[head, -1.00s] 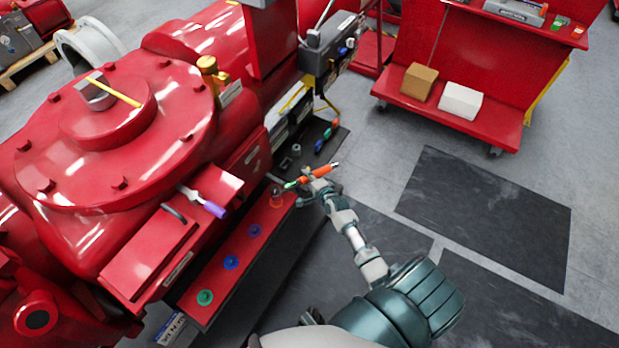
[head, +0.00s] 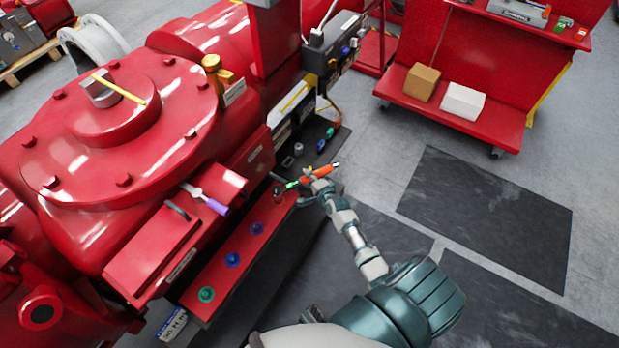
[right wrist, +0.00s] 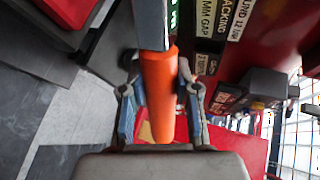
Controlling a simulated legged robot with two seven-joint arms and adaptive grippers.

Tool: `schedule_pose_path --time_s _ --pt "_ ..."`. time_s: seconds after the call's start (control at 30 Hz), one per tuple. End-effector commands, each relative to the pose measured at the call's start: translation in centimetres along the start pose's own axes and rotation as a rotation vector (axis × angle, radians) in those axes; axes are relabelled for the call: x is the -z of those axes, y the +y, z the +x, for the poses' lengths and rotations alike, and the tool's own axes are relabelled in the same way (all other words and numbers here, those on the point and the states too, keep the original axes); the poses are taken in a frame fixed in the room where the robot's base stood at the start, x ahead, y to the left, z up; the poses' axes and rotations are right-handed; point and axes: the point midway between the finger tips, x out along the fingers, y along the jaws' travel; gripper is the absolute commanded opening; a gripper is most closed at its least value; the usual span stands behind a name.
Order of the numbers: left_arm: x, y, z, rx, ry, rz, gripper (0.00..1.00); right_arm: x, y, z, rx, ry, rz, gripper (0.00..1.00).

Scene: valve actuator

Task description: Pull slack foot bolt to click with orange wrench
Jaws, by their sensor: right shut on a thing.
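My right gripper (head: 312,183) is shut on the orange wrench (head: 321,171) beside the red machine. In the right wrist view the gripper (right wrist: 160,105) has a finger on each side of the orange handle (right wrist: 158,85), and a grey shaft runs up out of the picture. The wrench's far end lies close to the last bolt (head: 279,192) on the red foot rail (head: 217,258). Whether it sits on that bolt is too small to tell. Other foot bolts on the rail have a blue ring (head: 257,228), another blue ring (head: 232,259) and a green ring (head: 206,294). My left gripper is not in view.
A purple-handled tool (head: 216,206) lies on the machine's side. Other coloured-handled tools (head: 326,138) lie on a dark tray behind the wrench. A red cart (head: 503,124) with two boxes stands at the back right. Open floor with dark mats (head: 485,215) lies to the right.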

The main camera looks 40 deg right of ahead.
Motion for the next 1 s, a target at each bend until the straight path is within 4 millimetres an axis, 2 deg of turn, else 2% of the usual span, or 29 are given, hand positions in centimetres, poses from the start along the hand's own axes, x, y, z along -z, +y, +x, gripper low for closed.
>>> schedule_pose_path --time_s 0.6,1.0 --pt "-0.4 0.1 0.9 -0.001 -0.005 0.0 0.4 0.1 1.0 0.5 0.003 0.002 -0.001 0.0" --pt "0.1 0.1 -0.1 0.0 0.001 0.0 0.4 0.2 0.1 0.1 0.004 0.002 -0.001 0.0"
